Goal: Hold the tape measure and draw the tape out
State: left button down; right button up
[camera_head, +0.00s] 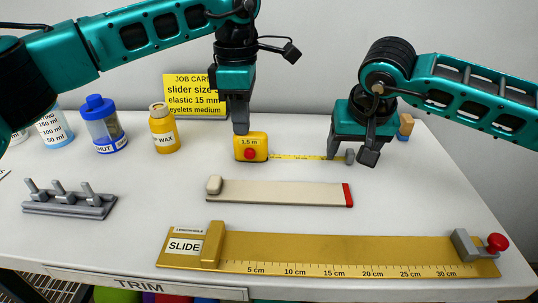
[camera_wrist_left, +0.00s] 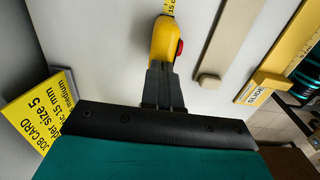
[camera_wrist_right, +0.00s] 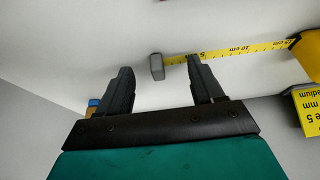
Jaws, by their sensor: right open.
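The yellow tape measure (camera_head: 244,148), with a red button, lies on the white table. Its yellow tape (camera_head: 300,157) is partly out to the right and ends in a grey tab (camera_head: 350,157). My left gripper (camera_head: 240,130) comes down from above, its fingers closed on the tape measure's case, which shows at its fingertips in the left wrist view (camera_wrist_left: 165,40). My right gripper (camera_head: 350,158) is open at the tape's end. In the right wrist view the grey tab (camera_wrist_right: 157,67) lies between the two fingertips (camera_wrist_right: 158,68), touching neither.
In front lie a cream strip (camera_head: 280,192) with a red end and a gold slide rule board (camera_head: 330,248). A grey pegged block (camera_head: 70,203) is at the left. Bottles (camera_head: 104,125), a wax jar (camera_head: 163,130) and a yellow job card (camera_head: 193,95) stand behind.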

pick_arm(q)
jog(key=shift+f, duration=0.35)
pick_arm(e)
jog(key=shift+v, duration=2.7)
pick_arm(q)
notch_tip(320, 180, up, 2)
jog(key=shift+p, duration=0.95)
jog(key=shift+r+p, duration=2.25)
jog(key=shift+r, duration=0.45)
pick_arm(e)
notch_tip(320, 180, up, 6)
jog(key=shift+w+r, duration=0.1)
